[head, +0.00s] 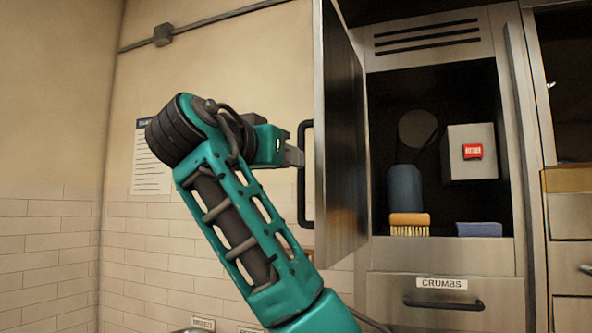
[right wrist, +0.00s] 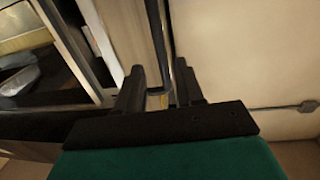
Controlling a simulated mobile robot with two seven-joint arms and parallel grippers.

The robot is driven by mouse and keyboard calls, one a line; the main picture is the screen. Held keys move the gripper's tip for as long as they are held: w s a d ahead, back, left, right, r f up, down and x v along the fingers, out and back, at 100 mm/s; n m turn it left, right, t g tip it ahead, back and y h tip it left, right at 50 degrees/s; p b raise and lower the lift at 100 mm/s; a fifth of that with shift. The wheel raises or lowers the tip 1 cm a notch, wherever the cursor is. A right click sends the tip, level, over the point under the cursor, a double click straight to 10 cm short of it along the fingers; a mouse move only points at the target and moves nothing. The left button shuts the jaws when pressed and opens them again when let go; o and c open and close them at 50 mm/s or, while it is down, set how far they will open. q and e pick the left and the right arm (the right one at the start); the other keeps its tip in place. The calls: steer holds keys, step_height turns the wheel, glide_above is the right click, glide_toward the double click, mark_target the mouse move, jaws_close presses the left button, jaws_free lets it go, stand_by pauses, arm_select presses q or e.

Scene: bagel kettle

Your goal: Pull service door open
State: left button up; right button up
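The service door (head: 341,140) is a grey metal panel standing swung well open, hinged beside the cabinet opening. Its black bar handle (head: 305,175) is on the left face; the handle also shows in the right wrist view (right wrist: 156,45). My right gripper (head: 294,157) is at the handle, its fingertips partly hidden in the head view. In the right wrist view my right gripper (right wrist: 160,88) has its fingers apart, with the lower end of the handle between them; I see no clear grip on it. My left gripper is not in view.
The cabinet interior holds a red-labelled box (head: 470,152), a dark blue cylinder (head: 404,188), a brush (head: 409,224) and a blue block (head: 479,229). A crumbs drawer (head: 440,300) is below.

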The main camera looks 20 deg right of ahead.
steer(key=v, duration=0.5)
steer(key=shift+s+a+b, duration=0.1)
steer(key=shift+s+b, duration=0.05)
steer(key=shift+b, duration=0.15)
steer(key=w+d+f+n+t+y, duration=0.1)
steer(key=w+f+n+y, duration=0.2)
steer(key=w+f, duration=0.55)
steer(key=w+f+n+y, duration=0.3)
steer(key=w+f+n, duration=0.1)
steer(key=f, duration=1)
steer(key=s+d+f+n+g+y, duration=0.1)
steer(key=s+f+n+y, duration=0.15)
steer(key=f, duration=1.35)
steer(key=s+d+f+n+g+y, duration=0.1)
steer(key=s+f+n+y, duration=0.15)
steer(key=f, duration=1.35)
steer(key=s+d+f+y, duration=0.1)
steer(key=s+f, duration=0.5)
steer(key=s, duration=0.3)
steer(key=s+d+f+y, duration=0.1)
steer(key=s+f, duration=0.5)
steer(key=s, duration=0.3)
steer(key=s+d+f+g+y, duration=0.1)
steer(key=s+d+f, duration=0.1)
steer(key=s+f, duration=0.5)
steer(key=s, duration=0.3)
steer(key=shift+y, duration=0.4)
